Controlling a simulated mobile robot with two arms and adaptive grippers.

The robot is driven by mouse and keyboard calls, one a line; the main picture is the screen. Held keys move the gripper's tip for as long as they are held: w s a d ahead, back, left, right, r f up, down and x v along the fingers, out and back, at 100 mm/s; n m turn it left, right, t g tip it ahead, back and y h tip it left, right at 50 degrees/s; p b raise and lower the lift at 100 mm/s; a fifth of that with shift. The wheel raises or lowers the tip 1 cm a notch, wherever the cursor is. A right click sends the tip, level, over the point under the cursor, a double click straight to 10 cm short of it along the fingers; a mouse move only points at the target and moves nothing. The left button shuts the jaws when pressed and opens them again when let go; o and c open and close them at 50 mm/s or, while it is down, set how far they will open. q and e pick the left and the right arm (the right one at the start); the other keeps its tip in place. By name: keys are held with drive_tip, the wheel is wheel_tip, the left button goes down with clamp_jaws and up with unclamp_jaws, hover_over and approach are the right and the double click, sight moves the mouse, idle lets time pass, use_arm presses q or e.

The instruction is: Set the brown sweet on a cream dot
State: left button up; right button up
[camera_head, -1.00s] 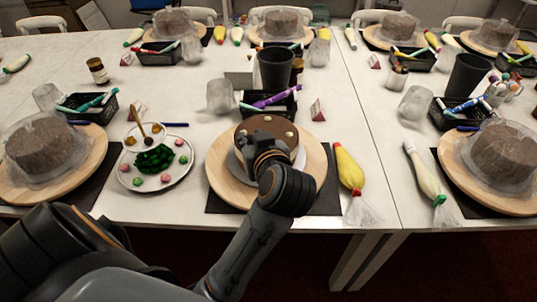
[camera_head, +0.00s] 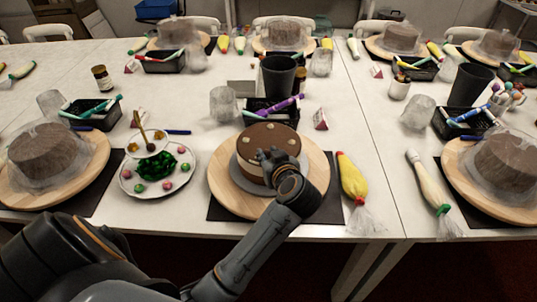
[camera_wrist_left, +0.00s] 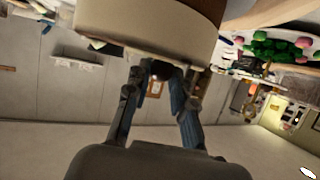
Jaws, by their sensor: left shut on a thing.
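The brown-topped cake (camera_head: 252,142) with pale sides stands on a round wooden turntable (camera_head: 222,190) at the middle of the table. A few cream dots (camera_head: 270,126) show on its top near the edge. My left gripper (camera_head: 270,158) is at the near right part of the cake top, and its fingers hide part of that top. In the left wrist view the gripper (camera_wrist_left: 158,75) is shut on a small dark brown sweet (camera_wrist_left: 155,86), close beside the cake (camera_wrist_left: 150,28). I cannot tell whether the sweet touches the cake. My right gripper is not in view.
A tiered plate (camera_head: 128,186) with green and pink sweets stands left of the turntable. A yellow piping bag (camera_head: 350,178) lies to the right. A black box with pens (camera_head: 268,117) and a dark cup (camera_head: 277,76) stand behind the cake.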

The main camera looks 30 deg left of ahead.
use_arm(q)
drive_tip(key=o, duration=0.7)
drive_tip(key=shift+f, duration=0.1)
drive_tip(key=shift+o, duration=0.2)
drive_tip(key=shift+d+r, duration=0.15)
drive_tip(key=shift+r, duration=0.05)
drive_tip(key=v, duration=1.1)
drive_tip(key=shift+s+d, duration=0.3)
drive_tip(key=shift+r, duration=0.1)
